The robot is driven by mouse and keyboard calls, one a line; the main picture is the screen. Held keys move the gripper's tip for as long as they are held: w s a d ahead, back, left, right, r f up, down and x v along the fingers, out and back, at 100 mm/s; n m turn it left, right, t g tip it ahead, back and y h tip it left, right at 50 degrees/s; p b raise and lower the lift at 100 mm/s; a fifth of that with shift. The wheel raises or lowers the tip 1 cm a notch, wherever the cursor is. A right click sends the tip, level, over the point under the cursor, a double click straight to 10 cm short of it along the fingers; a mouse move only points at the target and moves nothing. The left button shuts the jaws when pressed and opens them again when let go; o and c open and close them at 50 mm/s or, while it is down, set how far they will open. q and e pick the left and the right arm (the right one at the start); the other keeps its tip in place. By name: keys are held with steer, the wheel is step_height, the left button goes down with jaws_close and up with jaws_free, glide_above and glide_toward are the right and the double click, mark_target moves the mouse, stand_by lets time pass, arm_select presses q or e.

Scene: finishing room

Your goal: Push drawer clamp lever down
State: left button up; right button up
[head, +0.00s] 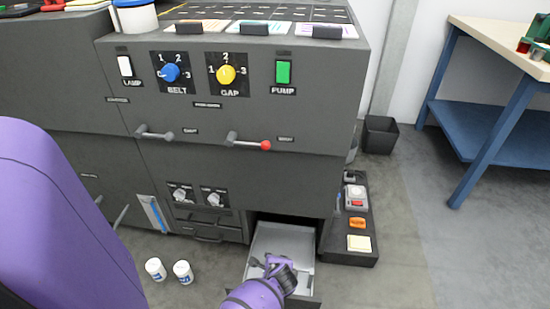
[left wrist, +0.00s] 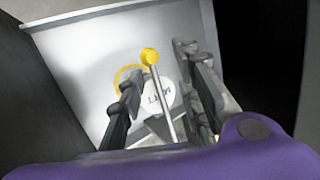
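The drawer (head: 256,240) at the bottom of the grey machine is pulled open; its pale inside wall also shows in the left wrist view (left wrist: 85,50). The clamp lever (left wrist: 158,100) inside it is a thin metal rod with a yellow ball knob (left wrist: 150,56), and it stands up from the drawer. Behind it lies a pale round piece with lettering and a yellow ring. My left gripper (head: 270,264) is down in the drawer with its fingers (left wrist: 162,72) apart. The rod shows between them, with visible gaps. In the head view my gripper hides the lever. My right gripper is not in view.
The grey machine front (head: 240,180) rises above the drawer, with a red-tipped handle (head: 265,145) and knobs. Two white jars (head: 155,268) stand on the floor at left. A black tray of small items (head: 347,254) lies right of the drawer.

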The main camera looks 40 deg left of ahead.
arm_select(q)
steer(key=v, duration=0.8)
steer(key=shift+s, duration=0.15)
steer(key=shift+r, duration=0.15)
